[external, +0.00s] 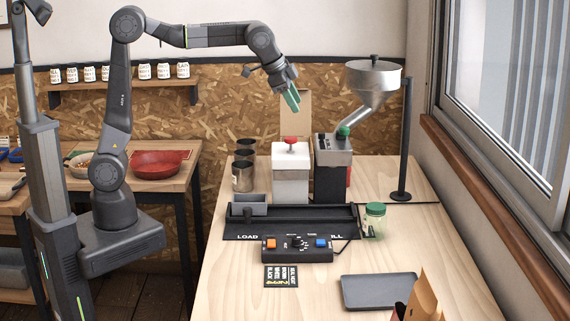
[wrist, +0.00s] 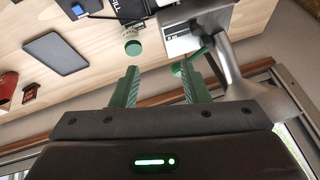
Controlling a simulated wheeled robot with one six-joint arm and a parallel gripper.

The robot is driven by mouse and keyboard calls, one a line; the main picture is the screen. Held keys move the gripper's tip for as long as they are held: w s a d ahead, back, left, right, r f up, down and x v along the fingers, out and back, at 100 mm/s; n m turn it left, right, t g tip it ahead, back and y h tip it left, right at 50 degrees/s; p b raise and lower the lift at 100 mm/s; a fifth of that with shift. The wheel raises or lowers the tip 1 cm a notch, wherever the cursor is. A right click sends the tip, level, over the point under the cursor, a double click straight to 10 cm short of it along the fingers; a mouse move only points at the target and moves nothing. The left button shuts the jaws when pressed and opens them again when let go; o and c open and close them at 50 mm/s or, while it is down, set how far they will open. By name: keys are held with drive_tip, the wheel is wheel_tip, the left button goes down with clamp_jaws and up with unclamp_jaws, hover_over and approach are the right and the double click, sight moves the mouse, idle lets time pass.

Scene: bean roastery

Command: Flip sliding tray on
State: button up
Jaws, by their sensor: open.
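The sliding tray (external: 247,209) is a small grey box at the left end of a black rail (external: 300,219), by the "LOAD" lettering. The rail's other end reads "FILL"; part of it shows at the top of the wrist view (wrist: 112,5). In front of the rail is a black control box (external: 297,249) with an orange button (external: 270,243) on its left, a dark knob in the middle and a blue button (external: 321,243) on its right. My gripper (external: 292,98) is raised above the back of the table. Its green fingers (wrist: 160,84) are apart with nothing between them.
Behind the rail stand a white device with a red knob (external: 291,143) and a machine with a green knob (external: 343,132) under a metal hopper (external: 373,80). A green-lidded jar (external: 375,220) stands right of the rail. A dark flat tray (external: 379,290) lies front right.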

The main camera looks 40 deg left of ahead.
drive_tip(key=shift+m+y, duration=0.3)
drive_tip(key=shift+m, duration=0.2)
drive_tip(key=s+f, duration=0.1)
drive_tip(key=f+b, duration=0.1)
drive_tip(key=s+f, duration=0.1)
drive_tip(key=shift+s+d+f, duration=0.2)
drive_tip(key=shift+s+d, duration=0.1)
drive_tip(key=shift+s, duration=0.05)
drive_tip(key=c, duration=0.7)
drive_tip(key=s+f+m+b, duration=0.1)
drive_tip(key=s+f, duration=0.1)
drive_tip(key=f, duration=0.1)
drive_tip(key=s+f+m+y+b, duration=0.1)
drive_tip(key=s+f+b, duration=0.1)
drive_tip(key=s+f, duration=0.1)
drive_tip(key=shift+s, duration=0.3)
clamp_jaws()
drive_tip(key=s+a+f+m+t+h+b, duration=0.2)
drive_tip(key=s+a+f+m+t+b, duration=0.4)
drive_tip(key=s+f+m+b, duration=0.3)
drive_tip(key=s+a+f+m+t+h+b, duration=0.2)
drive_tip(key=s+a+f+m+t+b, duration=0.3)
drive_tip(key=s+f+m+b, duration=0.5)
drive_tip(key=shift+s+a+f+m+t, duration=0.4)
drive_tip(key=shift+s+a+f+m, duration=0.8)
drive_tip(key=shift+f+m, duration=1.65)
drive_tip(key=shift+w+a+r+m, duration=0.2)
drive_tip(key=shift+r+m, duration=0.25)
drive_tip(key=shift+r, duration=0.05)
